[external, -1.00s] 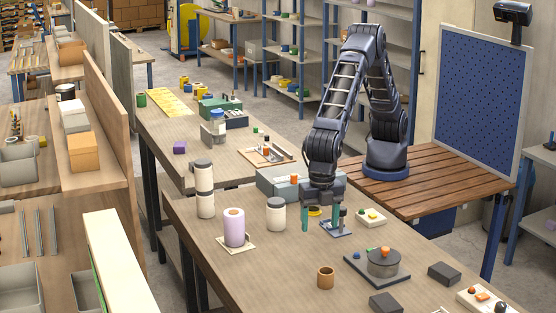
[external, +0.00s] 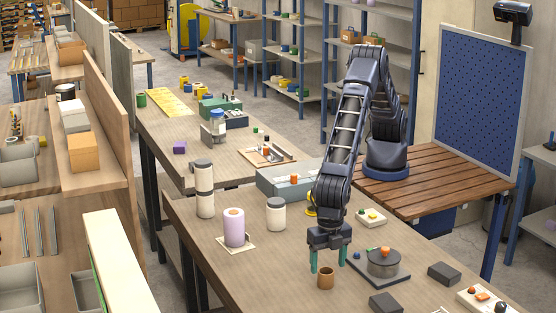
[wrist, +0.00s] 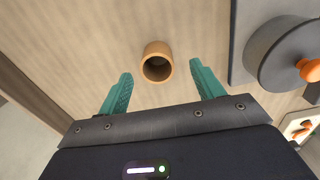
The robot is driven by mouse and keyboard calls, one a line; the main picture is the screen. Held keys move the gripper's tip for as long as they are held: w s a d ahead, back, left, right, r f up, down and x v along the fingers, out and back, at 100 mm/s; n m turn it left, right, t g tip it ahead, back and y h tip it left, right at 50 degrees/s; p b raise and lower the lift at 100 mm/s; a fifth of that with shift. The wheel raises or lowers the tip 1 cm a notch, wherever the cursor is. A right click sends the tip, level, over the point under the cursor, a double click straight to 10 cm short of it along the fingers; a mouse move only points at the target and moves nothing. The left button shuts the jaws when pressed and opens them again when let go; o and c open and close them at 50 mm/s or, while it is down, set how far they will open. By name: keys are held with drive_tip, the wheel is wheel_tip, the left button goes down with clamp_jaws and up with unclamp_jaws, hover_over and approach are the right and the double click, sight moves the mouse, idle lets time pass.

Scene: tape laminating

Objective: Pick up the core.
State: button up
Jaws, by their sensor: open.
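The core is a short, hollow, tan-brown cylinder (external: 326,278) standing upright on the wooden table. In the wrist view the core (wrist: 157,51) shows its dark open top, ahead of and between the lines of the two green fingers. My gripper (external: 329,266) is open and empty, with its fingers pointing down near the core. In the external view the fingertips appear on either side of the core's top. In the wrist view the gripper (wrist: 161,76) has both fingertips apart from the core. The exact height above the table is hard to tell.
A dark plate (external: 402,278) with a grey round drum (external: 383,262) and orange knob stands close to the right of the core. Dark blocks (external: 444,272) lie further right. A lilac roll (external: 234,228) and a white jar (external: 276,214) stand to the left. The table left of the core is clear.

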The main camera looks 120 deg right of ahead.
sight(326, 270)
drive_tip(key=f, duration=0.4)
drive_tip(key=shift+w+f, duration=0.2)
drive_tip(key=shift+f, duration=0.1)
drive_tip(key=c, duration=1.1)
drive_tip(key=shift+o, duration=0.2)
